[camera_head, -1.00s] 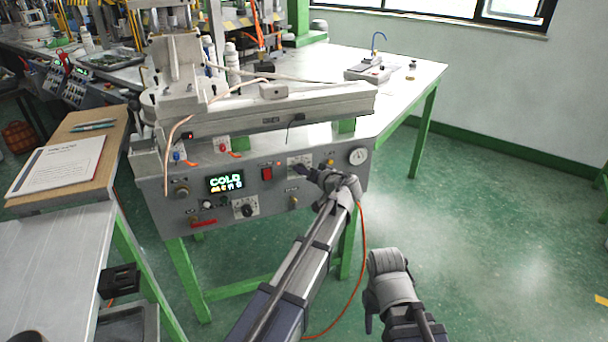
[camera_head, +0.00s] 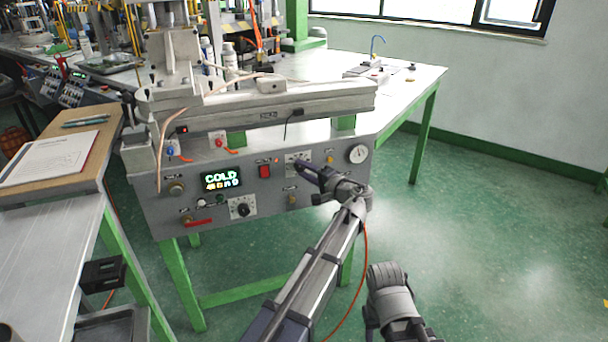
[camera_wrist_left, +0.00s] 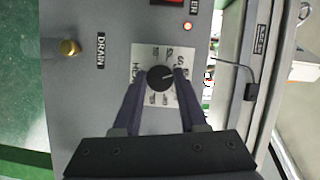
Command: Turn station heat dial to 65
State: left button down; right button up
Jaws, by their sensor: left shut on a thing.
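The grey station panel (camera_head: 225,215) carries a black heat dial (camera_wrist_left: 158,77) on a white scale plate (camera_wrist_left: 141,60). In the head view that plate (camera_head: 291,158) is partly behind my left gripper (camera_head: 303,169). In the left wrist view the two dark fingers (camera_wrist_left: 158,82) stand on either side of the dial, shut on it. A light pointer line on the dial points right in that view. The scale numbers are too small to read. The lit display (camera_head: 221,180) reads COLD; its second line is unclear. My right arm shows at lower right, its fingers hidden.
A red switch (camera_head: 265,171) sits left of the dial, a brass drain knob (camera_head: 292,200) below it, and a round gauge (camera_head: 358,154) to its right. A second black dial (camera_head: 242,208) is lower left. Green floor is clear at right.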

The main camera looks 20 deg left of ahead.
pick_arm(q)
jog(key=shift+f+m+y, duration=0.1)
jog(key=shift+m+y, duration=0.2)
jog(key=shift+m, duration=0.2)
jog(key=shift+c, duration=2.2)
grip_release()
jog(key=v, duration=0.7)
jog(key=shift+s+d, duration=0.25)
jog(key=shift+d, duration=0.1)
